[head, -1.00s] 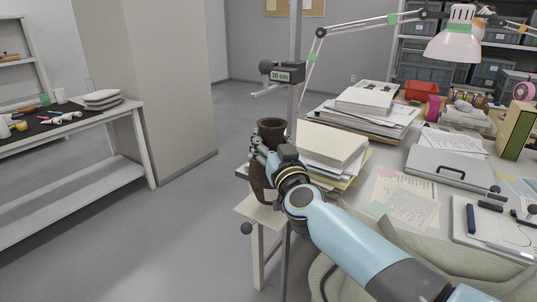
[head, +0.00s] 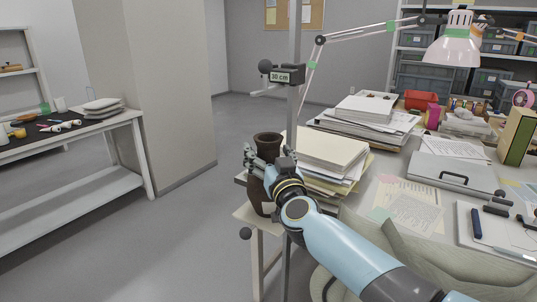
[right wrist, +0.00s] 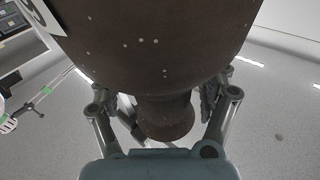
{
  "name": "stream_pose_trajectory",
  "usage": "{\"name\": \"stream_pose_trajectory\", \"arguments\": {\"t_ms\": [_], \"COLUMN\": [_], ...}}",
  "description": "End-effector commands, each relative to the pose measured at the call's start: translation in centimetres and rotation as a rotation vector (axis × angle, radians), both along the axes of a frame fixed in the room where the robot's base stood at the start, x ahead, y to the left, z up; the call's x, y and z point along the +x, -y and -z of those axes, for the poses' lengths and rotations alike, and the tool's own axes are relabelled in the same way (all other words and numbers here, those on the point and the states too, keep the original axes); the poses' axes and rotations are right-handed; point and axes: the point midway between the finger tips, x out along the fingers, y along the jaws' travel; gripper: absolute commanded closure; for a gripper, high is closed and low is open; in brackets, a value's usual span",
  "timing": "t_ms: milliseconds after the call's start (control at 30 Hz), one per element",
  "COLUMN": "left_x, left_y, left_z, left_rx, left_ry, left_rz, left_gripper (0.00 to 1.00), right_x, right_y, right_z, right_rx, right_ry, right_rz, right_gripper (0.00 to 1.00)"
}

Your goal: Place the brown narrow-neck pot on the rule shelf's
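The brown narrow-neck pot (head: 255,196) stands upright at the rule shelf (head: 246,214), a pale board beside the upright rule post (head: 293,115). Its base appears to rest on the board, though my arm partly hides the contact. My right gripper (head: 268,164) is at the pot's upper part, a finger on either side. In the right wrist view the pot's dark body (right wrist: 160,50) fills the top, with the neck (right wrist: 166,117) between the spread fingers. Gaps show between the finger pads and the neck. My left gripper is not in view.
A paper stack (head: 332,147) stands close right of the pot on the desk. A grey case (head: 455,172) and a lamp (head: 453,48) are farther right. A side table (head: 70,195) is at left, with open floor between.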

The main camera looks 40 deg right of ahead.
Motion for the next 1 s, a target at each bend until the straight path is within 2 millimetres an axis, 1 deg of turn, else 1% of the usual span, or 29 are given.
{"name": "stream_pose_trajectory", "arguments": {"t_ms": [233,367,467,700,800,900,1000], "left_x": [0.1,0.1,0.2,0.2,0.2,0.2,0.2], "left_y": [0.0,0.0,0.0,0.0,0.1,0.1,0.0], "left_z": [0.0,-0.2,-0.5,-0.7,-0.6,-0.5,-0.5], "left_rx": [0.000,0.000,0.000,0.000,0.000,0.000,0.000], "left_ry": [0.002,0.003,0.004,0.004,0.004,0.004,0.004], "left_rz": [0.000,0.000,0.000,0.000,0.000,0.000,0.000], "left_gripper": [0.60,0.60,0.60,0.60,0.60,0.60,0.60], "right_x": [-0.1,-1.0,-2.7,-7.8,-9.5,-10.6,-11.2], "right_y": [0.0,-0.3,-0.9,-2.6,-3.1,-3.5,-3.7], "right_z": [0.0,0.2,0.4,1.3,1.5,1.7,1.7], "right_rx": [0.000,0.001,0.001,0.000,0.001,0.000,0.001], "right_ry": [0.000,-0.003,-0.003,-0.003,-0.002,-0.001,0.000], "right_rz": [0.000,0.000,0.000,0.001,0.001,0.000,0.000], "right_gripper": [0.21,0.21,0.21,0.21,0.21,0.21,0.21]}}
